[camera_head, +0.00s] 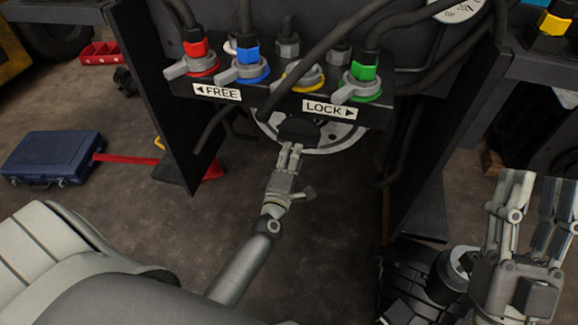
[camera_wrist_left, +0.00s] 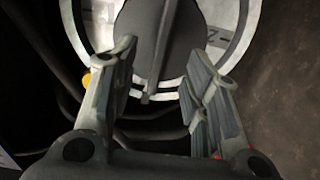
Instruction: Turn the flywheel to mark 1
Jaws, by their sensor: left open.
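The flywheel (camera_head: 343,138) is a pale disc with a dark hub, partly hidden below the valve panel. In the left wrist view the flywheel (camera_wrist_left: 104,22) shows a pale ring and a dark hub with a raised bar (camera_wrist_left: 157,60). A dark mark (camera_wrist_left: 216,38) sits on the ring right of the hub; I cannot read it surely. My left gripper (camera_head: 290,150) is at the flywheel's lower front. In the left wrist view its open fingers (camera_wrist_left: 165,62) stand either side of the bar's lower end, with gaps. My right gripper (camera_head: 537,188) is open and empty at the right.
Above the flywheel is a panel with red (camera_head: 201,60), blue (camera_head: 250,66), yellow (camera_head: 301,76) and green (camera_head: 362,82) valves, and FREE (camera_head: 217,92) and LOCK (camera_head: 329,109) labels. Black hoses hang around it. A blue case (camera_head: 52,155) lies on the floor at left.

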